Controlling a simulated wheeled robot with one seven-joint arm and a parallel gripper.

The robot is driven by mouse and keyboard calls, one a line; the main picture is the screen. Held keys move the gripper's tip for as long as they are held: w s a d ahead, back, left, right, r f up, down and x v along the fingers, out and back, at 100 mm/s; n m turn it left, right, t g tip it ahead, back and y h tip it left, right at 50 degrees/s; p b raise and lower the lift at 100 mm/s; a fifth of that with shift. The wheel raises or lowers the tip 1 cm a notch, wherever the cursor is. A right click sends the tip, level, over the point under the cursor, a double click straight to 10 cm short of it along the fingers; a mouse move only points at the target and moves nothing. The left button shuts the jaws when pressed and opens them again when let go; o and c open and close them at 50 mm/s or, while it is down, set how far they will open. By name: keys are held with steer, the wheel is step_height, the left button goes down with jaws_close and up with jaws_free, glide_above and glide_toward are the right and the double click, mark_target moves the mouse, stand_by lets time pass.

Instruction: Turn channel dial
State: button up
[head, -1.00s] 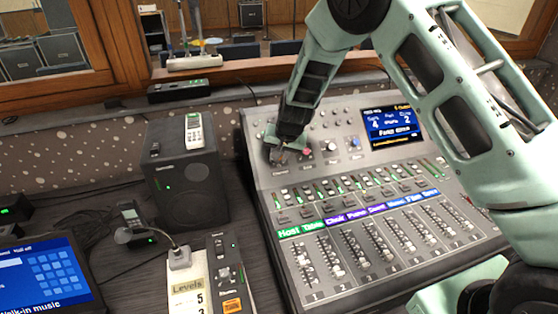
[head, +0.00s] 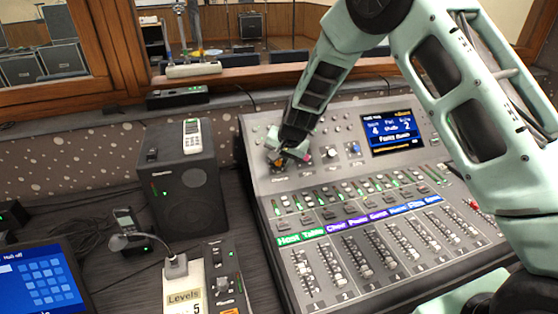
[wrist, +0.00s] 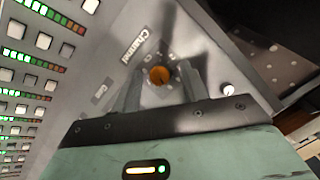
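The channel dial (wrist: 159,75) is a small round orange knob beside the printed word Channel in the wrist view. In the head view a bit of orange (head: 279,160) shows under my fingers at the console's upper left. My gripper (wrist: 162,82) points down at the console, with one finger on each side of the dial. Gaps show between the dial and both fingers, so the gripper looks open and not clamped. In the head view my gripper (head: 287,156) partly hides the dial. Fingertip height above the panel is hard to tell.
The mixing console (head: 262,182) has a lit screen (head: 390,130), neighbouring knobs such as a blue one (head: 356,149), and rows of faders (head: 365,255). A black speaker (head: 183,190) stands left of it. A window ledge (head: 230,87) runs behind.

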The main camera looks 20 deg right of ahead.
steer(key=shift+r, duration=0.1)
steer(key=b+v, duration=0.1)
steer(key=v, duration=1.6)
steer(key=shift+b, duration=0.3)
steer(key=s+a+n+g+y, duration=0.1)
steer(key=s+a+n+g, duration=0.15)
steer(key=s+a, duration=0.45)
steer(key=s+a+n+g, duration=0.1)
steer(key=s+a+n, duration=0.25)
steer(key=s, duration=0.75)
steer(key=s+d+f+n+h, duration=0.1)
steer(key=s+n, duration=0.3)
steer(key=s, duration=0.4)
steer(key=s+f+n+g+h, duration=0.1)
steer(key=s+n, duration=0.3)
steer(key=s, duration=0.5)
steer(key=shift+s+d+f, duration=0.3)
steer(key=shift+d+f, duration=0.05)
steer(key=shift+f, duration=0.05)
